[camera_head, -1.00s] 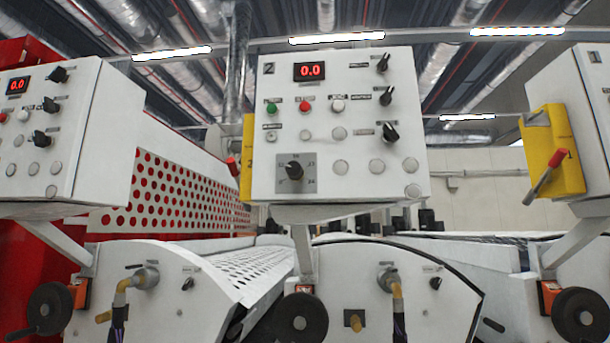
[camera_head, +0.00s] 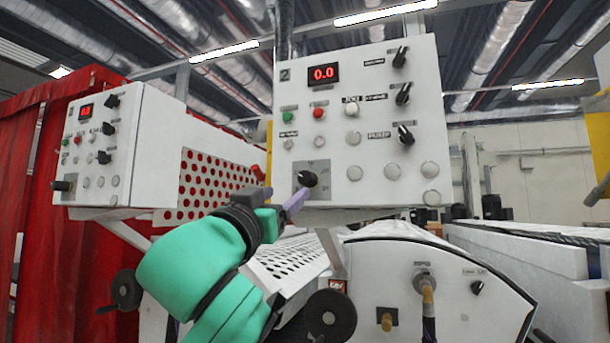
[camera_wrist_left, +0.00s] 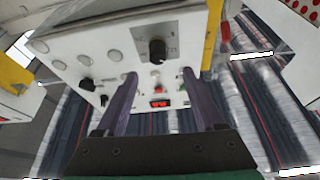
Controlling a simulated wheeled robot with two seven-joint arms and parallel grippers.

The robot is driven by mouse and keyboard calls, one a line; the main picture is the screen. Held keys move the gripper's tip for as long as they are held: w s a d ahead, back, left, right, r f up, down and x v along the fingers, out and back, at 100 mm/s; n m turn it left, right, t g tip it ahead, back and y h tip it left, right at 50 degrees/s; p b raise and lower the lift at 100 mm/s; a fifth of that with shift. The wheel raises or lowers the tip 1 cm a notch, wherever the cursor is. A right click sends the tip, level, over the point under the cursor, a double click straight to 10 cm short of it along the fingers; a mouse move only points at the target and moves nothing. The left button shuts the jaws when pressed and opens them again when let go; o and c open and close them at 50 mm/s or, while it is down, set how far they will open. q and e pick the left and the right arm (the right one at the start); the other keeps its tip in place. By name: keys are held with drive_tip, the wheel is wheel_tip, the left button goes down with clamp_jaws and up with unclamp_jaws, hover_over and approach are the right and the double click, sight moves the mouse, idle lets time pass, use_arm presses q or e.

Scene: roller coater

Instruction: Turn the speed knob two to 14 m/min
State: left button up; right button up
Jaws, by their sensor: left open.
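The control panel marked 2 (camera_head: 380,120) is a white box with a red display (camera_head: 323,74) reading 0.0. A black knob (camera_head: 307,179) sits on a grey marked plate (camera_head: 316,168) at its lower left; I take it as speed knob two. Its pointer setting is too small to read. My left gripper (camera_head: 284,192) is just below and left of the knob, its purple fingers raised towards it. In the left wrist view the fingers (camera_wrist_left: 160,73) are apart and empty, with the knob (camera_wrist_left: 157,50) lying beyond the gap between the tips. My right gripper is not in view.
Several other black knobs (camera_head: 403,94) line the panel's right side, with green and red buttons (camera_head: 319,113) under the display. A similar panel (camera_head: 95,145) stands at left. A machine body (camera_head: 440,290) with a handwheel (camera_head: 328,316) lies below.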

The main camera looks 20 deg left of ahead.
sight(303, 179)
use_arm(q)
drive_tip(key=p+x, duration=0.1)
drive_tip(key=x, duration=0.2)
drive_tip(key=p+x, duration=0.2)
drive_tip(key=x, duration=0.1)
drive_tip(key=p+x, duration=0.2)
drive_tip(key=x, duration=0.2)
drive_tip(key=shift+s+d+r, duration=0.1)
drive_tip(key=shift+d+r, duration=0.3)
drive_tip(key=shift+r, duration=0.05)
drive_tip(key=shift+w, duration=0.35)
drive_tip(key=shift+w+a+f, duration=0.15)
drive_tip(key=shift+a+f, duration=0.05)
clamp_jaws()
drive_tip(key=shift+r+m, duration=0.1)
drive_tip(key=shift+m, duration=0.2)
drive_tip(key=m+h+p, duration=0.1)
drive_tip(key=m, duration=0.1)
drive_tip(key=m+h+p, duration=0.2)
drive_tip(key=m, duration=0.1)
drive_tip(key=shift+r+g, duration=0.15)
drive_tip(key=shift+g, duration=0.25)
drive_tip(key=shift+m+g+h+p, duration=0.4)
drive_tip(key=shift+m+h+p, duration=0.3)
drive_tip(key=shift+m+p, duration=0.7)
drive_tip(key=shift+f, duration=0.2)
